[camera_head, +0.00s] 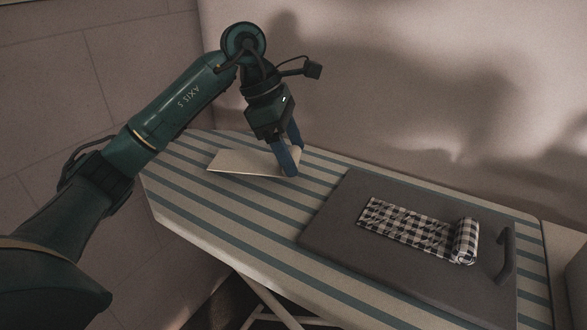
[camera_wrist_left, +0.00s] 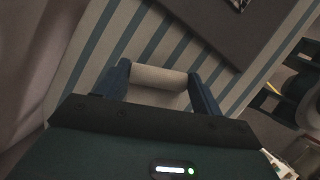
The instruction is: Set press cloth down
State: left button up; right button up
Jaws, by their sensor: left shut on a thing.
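A pale, off-white press cloth (camera_head: 245,163) lies out flat over the far left part of the striped ironing board, with its right end rolled. My left gripper (camera_head: 290,162) is shut on that rolled end, its blue fingers on either side. In the left wrist view the pale roll (camera_wrist_left: 158,77) spans between the two fingers of my left gripper (camera_wrist_left: 160,85). I cannot tell whether the cloth rests fully on the board. My right gripper is not in view.
The striped ironing board (camera_head: 225,218) has bare room in front of the cloth. A dark grey board with a handle (camera_head: 335,240) lies on its right half, carrying a black-and-white checked cloth (camera_head: 410,227) with a rolled end. A wall stands behind.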

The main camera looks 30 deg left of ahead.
pick_arm(q)
notch_tip(320, 180, down, 4)
jog(key=shift+r, duration=0.25)
jog(key=shift+f+b, duration=0.15)
jog(key=shift+b, duration=0.2)
jog(key=o, duration=0.9)
jog(key=shift+o, duration=0.2)
